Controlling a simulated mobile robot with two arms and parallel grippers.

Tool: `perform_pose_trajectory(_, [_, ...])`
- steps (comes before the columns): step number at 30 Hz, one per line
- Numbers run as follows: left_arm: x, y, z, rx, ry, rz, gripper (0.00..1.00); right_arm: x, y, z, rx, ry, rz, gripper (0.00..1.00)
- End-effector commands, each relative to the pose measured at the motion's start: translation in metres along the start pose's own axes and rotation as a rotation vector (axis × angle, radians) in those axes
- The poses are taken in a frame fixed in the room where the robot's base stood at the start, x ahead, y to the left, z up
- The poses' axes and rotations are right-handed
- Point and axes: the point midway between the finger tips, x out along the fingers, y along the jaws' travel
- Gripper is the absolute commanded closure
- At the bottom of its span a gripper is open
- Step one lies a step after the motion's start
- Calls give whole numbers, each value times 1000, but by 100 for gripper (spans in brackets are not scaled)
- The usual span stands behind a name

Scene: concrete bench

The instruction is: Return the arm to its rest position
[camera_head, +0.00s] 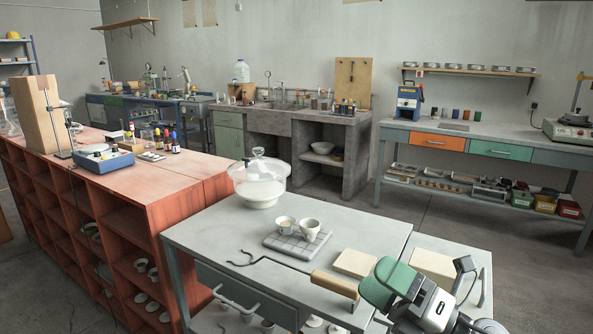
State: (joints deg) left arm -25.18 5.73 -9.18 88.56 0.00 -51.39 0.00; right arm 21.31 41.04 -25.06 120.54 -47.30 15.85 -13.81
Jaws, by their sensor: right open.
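My right arm comes in at the bottom right, with white and grey links. Its gripper (384,283), with green padded parts at the end, is over the front right of the grey table (200,234). It is open, and I see nothing held in it. It is near a wooden-handled tool (333,284) and a pale block (355,263); I cannot tell whether it touches either. My left gripper is not in view.
Two small cups (309,229) stand on a gridded tile (290,243). A clear domed vessel (258,182) stands at the table's back left. A red shelf unit (165,206) adjoins on the left. A second pale block (432,265) lies right of the gripper. The tabletop's left front is mostly clear.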

Motion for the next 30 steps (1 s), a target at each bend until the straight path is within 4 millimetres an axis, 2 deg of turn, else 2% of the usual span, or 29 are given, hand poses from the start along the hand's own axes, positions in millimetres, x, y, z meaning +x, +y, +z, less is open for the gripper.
perform_pose_trajectory(1, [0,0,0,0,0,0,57,-7,-7,1,141,-143,-1,0])
perform_pose_trajectory(5, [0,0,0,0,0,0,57,-39,-38,7,493,-520,-59,0])
perform_pose_trajectory(8, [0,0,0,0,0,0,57,-80,-73,-3,761,-806,-157,0])
perform_pose_trajectory(11, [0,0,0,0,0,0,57,-128,-107,-32,1020,-1083,-295,0])
perform_pose_trajectory(12, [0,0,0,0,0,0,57,-148,-118,-48,1116,-1187,-359,0])
perform_pose_trajectory(15, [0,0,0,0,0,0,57,-190,-136,-92,1311,-1402,-516,0])
perform_pose_trajectory(21, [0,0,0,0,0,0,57,-244,-139,-164,1549,-1670,-773,0])
perform_pose_trajectory(29, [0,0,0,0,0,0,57,-286,-117,-239,1748,-1899,-1070,0])
perform_pose_trajectory(30, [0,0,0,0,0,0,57,-290,-121,-246,1758,-1916,-1096,0])
